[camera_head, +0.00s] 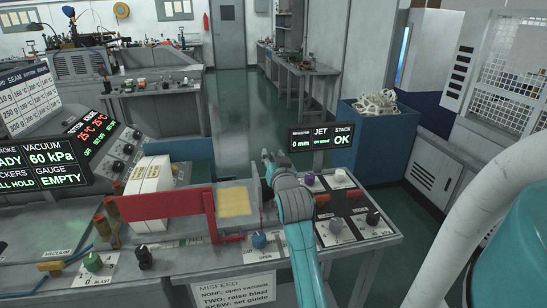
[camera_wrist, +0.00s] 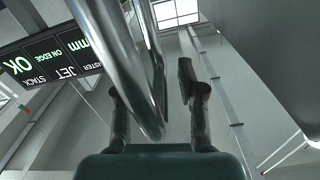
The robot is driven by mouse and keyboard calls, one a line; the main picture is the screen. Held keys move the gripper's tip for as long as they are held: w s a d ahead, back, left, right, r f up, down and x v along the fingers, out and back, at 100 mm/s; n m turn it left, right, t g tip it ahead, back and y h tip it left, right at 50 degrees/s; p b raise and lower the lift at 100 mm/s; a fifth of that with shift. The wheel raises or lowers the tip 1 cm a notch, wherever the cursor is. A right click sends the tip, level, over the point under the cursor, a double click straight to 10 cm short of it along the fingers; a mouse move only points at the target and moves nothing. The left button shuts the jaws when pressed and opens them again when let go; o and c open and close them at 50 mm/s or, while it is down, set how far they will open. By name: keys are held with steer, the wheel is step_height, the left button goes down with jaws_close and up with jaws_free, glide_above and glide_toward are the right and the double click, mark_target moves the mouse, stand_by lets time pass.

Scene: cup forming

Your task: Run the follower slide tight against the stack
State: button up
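A white stack of sheets or cartons (camera_head: 150,185) stands on the bench at left, behind a red rail-like part (camera_head: 165,205). I cannot tell for certain which part is the follower slide. My gripper (camera_head: 268,158) is over the bench, right of the red part and the yellow pad, apart from the stack. In the wrist view, my gripper (camera_wrist: 172,80) has its finger pads apart with a gap between them. A shiny bent metal tube (camera_wrist: 108,45) crosses close in front of the left finger and hides part of it. Nothing is seen held.
A yellow pad (camera_head: 234,202) lies between the red part and my arm. Knobs and buttons (camera_head: 335,225) fill the panel at right. A small display (camera_head: 320,138) behind reads 0 mm and STACK OK. A blue bin (camera_head: 378,140) stands beyond.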

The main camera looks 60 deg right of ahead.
jaws_close()
steer(key=w+a, duration=0.8)
steer(key=w, duration=0.2)
steer(key=shift+a, duration=0.25)
jaws_free()
